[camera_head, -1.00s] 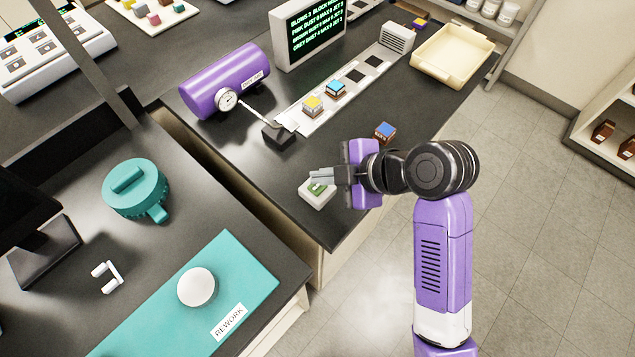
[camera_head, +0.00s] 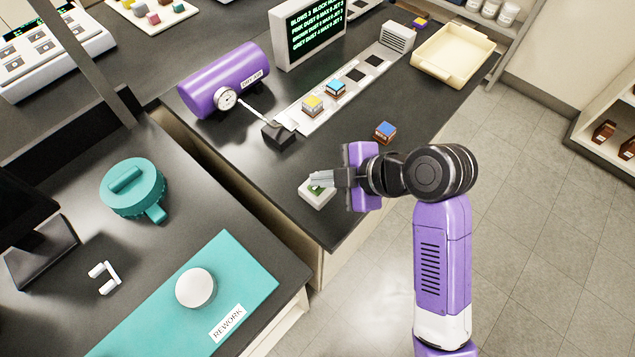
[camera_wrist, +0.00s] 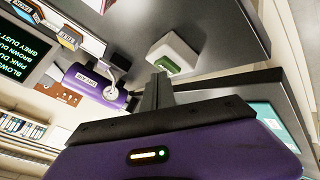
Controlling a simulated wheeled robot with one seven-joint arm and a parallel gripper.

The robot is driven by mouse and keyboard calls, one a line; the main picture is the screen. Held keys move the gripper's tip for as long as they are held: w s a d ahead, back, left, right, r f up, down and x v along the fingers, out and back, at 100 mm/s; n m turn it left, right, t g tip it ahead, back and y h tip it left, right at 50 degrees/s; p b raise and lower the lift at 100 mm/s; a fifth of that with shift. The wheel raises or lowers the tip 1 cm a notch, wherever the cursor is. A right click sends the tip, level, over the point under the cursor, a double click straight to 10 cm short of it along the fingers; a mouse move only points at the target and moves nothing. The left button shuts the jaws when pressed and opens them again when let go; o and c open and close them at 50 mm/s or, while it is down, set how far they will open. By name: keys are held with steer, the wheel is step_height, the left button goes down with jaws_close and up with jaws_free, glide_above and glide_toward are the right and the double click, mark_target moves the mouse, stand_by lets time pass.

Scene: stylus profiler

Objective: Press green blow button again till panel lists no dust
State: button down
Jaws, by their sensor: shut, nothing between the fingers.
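The green blow button (camera_head: 316,190) sits on a small white box near the front corner of the black bench. It also shows in the wrist view (camera_wrist: 168,66), beyond my fingertips. My gripper (camera_head: 318,179) is shut and empty, its fingertips just above the button and partly hiding it in the head view. I cannot tell whether they touch it. The dark panel (camera_head: 315,35) stands at the back with green text. It lists blows and pink, brown and grey dust lines; the figures are too small to read surely.
A purple air tank (camera_head: 225,80) with a gauge and black nozzle (camera_head: 279,135) stands left of a white strip (camera_head: 293,118) carrying a yellow-topped and a blue-topped block. Another blue-topped block (camera_head: 384,131) lies near my gripper. A cream tray (camera_head: 452,55) is at the back right.

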steer(key=shift+f, duration=0.25)
stand_by(0.5)
steer(key=shift+r+p, duration=0.5)
steer(key=shift+r, duration=0.3)
steer(key=shift+r+p, duration=2.05)
steer(key=shift+r, duration=0.5)
